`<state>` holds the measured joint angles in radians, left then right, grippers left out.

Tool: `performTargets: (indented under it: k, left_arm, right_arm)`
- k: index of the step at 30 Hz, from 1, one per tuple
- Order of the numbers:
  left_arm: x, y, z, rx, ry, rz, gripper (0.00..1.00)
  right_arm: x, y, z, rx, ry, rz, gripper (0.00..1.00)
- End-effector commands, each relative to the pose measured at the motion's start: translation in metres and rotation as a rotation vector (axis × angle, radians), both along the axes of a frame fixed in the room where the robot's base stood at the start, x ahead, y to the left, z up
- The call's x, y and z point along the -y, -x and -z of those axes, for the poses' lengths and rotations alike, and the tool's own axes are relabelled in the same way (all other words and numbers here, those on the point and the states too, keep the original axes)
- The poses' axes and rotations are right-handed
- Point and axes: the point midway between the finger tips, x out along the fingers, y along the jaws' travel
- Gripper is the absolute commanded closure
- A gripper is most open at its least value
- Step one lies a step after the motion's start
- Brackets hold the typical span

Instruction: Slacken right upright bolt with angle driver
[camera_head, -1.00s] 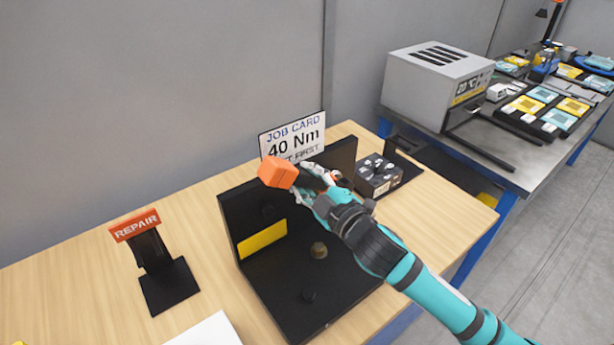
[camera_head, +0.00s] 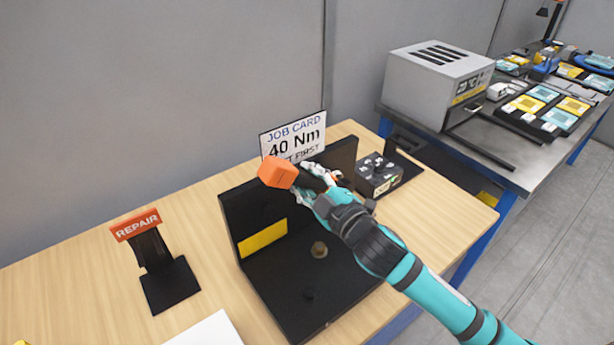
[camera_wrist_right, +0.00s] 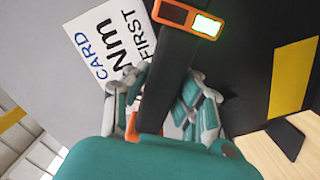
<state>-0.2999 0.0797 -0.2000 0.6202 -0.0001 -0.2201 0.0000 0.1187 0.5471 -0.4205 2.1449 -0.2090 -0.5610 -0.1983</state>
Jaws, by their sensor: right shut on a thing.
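My right gripper (camera_head: 322,180) is shut on the angle driver (camera_head: 278,172). The driver has an orange end block and a black body. In the wrist view its black body (camera_wrist_right: 168,80) runs between the fingers, with a lit green-white screen in an orange frame (camera_wrist_right: 187,17). The black L-shaped fixture (camera_head: 268,283) has an upright plate and a flat base. The gripper and driver are in front of the right part of the upright and hide the right upright bolt. I cannot tell whether the driver touches it. My left gripper is not in view.
A brassy bolt (camera_head: 319,250) stands on the fixture base, and a yellow label (camera_head: 262,238) is on the upright. The job card (camera_head: 293,136) reads 40 Nm. A REPAIR stand (camera_head: 170,285) is at left, and a black box (camera_head: 378,176) is right of the gripper.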

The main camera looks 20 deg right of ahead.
Motion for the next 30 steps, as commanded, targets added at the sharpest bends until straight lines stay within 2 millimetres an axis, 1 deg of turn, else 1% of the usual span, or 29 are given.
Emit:
performTargets:
  k: [1, 5, 30]
  left_arm:
    - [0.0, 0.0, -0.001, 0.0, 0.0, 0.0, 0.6]
    - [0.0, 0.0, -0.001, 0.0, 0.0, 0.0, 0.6]
    - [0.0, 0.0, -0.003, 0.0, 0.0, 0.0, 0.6]
  right_arm:
    - [-0.001, 0.0, -0.008, 0.021, 0.001, -0.003, 1.0]
    - [0.0, 0.002, -0.008, 0.02, 0.002, -0.004, 1.0]
    - [0.012, 0.035, -0.005, 0.011, 0.001, -0.001, 1.0]
